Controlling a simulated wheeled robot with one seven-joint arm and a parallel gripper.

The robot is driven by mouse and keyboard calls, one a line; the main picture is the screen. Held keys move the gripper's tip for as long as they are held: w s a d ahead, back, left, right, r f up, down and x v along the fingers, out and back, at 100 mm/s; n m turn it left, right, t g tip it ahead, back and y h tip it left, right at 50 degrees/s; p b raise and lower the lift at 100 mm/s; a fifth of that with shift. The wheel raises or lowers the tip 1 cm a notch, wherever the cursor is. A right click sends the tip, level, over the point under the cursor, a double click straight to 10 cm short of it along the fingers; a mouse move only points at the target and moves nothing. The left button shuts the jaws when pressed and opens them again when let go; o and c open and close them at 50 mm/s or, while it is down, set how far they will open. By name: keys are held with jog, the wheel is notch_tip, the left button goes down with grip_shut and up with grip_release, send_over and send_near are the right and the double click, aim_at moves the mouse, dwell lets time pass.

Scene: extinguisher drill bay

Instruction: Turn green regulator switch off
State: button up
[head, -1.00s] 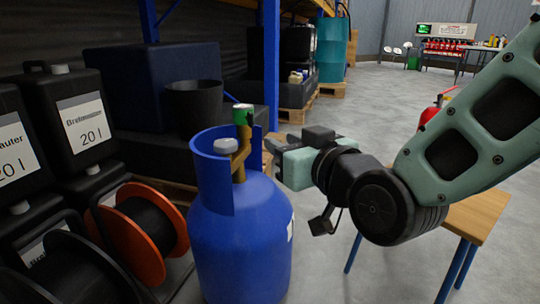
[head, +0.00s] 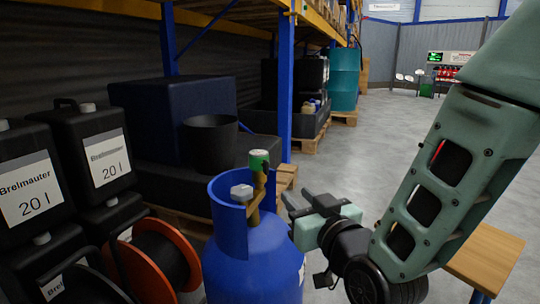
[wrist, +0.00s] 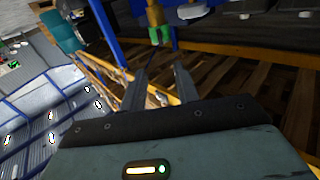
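The green regulator switch (head: 259,160) sits on top of the brass valve (head: 255,205) of a blue gas cylinder (head: 250,258) in the head view. It also shows at the top of the wrist view (wrist: 160,35), beyond the fingertips. My gripper (head: 296,202) is to the right of the valve and a little lower than the switch, apart from both. In the wrist view the two fingers (wrist: 158,80) stand apart with nothing between them. The cylinder's lower part is cut off by the picture edge.
The cylinder's raised blue collar (head: 228,215) partly surrounds the valve. Black canisters (head: 100,155) and an orange cable reel (head: 155,255) stand to the left. A black bucket (head: 210,142) is behind. A wooden table (head: 485,258) is at right. Open floor (head: 385,150) lies beyond.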

aim_at(267, 167)
jog(key=b+x, duration=0.4)
jog(key=x, duration=0.9)
jog(key=shift+w+a+f, duration=0.1)
jog(key=shift+w+f, duration=0.05)
jog(key=shift+w, duration=0.1)
jog(key=shift+w+a+b, duration=0.25)
jog(key=shift+w+b, duration=0.1)
jog(key=shift+w, duration=0.2)
grip_shut()
